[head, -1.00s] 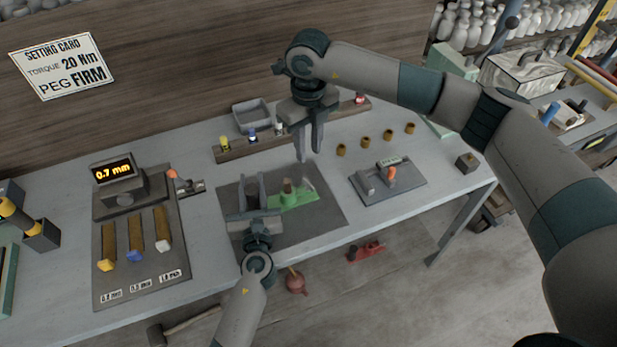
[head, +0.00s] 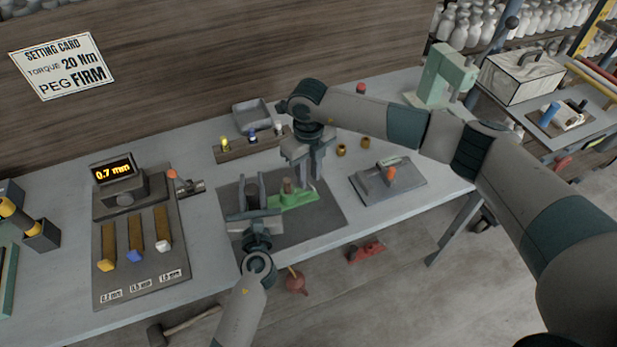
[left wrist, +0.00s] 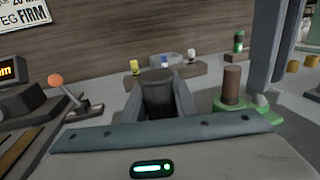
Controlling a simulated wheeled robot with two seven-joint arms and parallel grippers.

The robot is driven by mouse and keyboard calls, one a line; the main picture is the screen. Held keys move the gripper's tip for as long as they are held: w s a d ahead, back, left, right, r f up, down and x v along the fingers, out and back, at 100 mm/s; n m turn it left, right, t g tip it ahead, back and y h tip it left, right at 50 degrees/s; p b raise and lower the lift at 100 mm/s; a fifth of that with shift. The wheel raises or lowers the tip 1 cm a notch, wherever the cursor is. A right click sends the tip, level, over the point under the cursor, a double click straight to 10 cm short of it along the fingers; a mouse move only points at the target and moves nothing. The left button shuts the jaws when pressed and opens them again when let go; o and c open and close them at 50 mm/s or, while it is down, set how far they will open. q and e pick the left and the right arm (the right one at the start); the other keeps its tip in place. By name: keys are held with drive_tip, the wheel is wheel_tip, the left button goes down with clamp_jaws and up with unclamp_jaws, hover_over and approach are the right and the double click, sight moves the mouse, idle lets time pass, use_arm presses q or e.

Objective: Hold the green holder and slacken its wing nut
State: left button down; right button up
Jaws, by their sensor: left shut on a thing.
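The green holder (head: 292,200) lies on a dark mat (head: 318,221) on the bench, with an upright brown peg (head: 287,186). It also shows at the right of the left wrist view (left wrist: 229,119), its peg (left wrist: 231,85) upright. My right gripper (head: 308,182) points down just above the holder's right part. Its two fingers show with a gap between them and appear empty. I cannot clearly make out the wing nut, which may be behind the right fingers.
A gauge board with a 0.7 mm display (head: 113,170) stands left. A wooden rack (head: 230,153) and a grey tray (head: 251,115) are behind. The wall card (head: 58,68) reads 20 Nm, peg FIRM.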

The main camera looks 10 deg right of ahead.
drive_tip(key=shift+f, duration=0.85)
clamp_jaws()
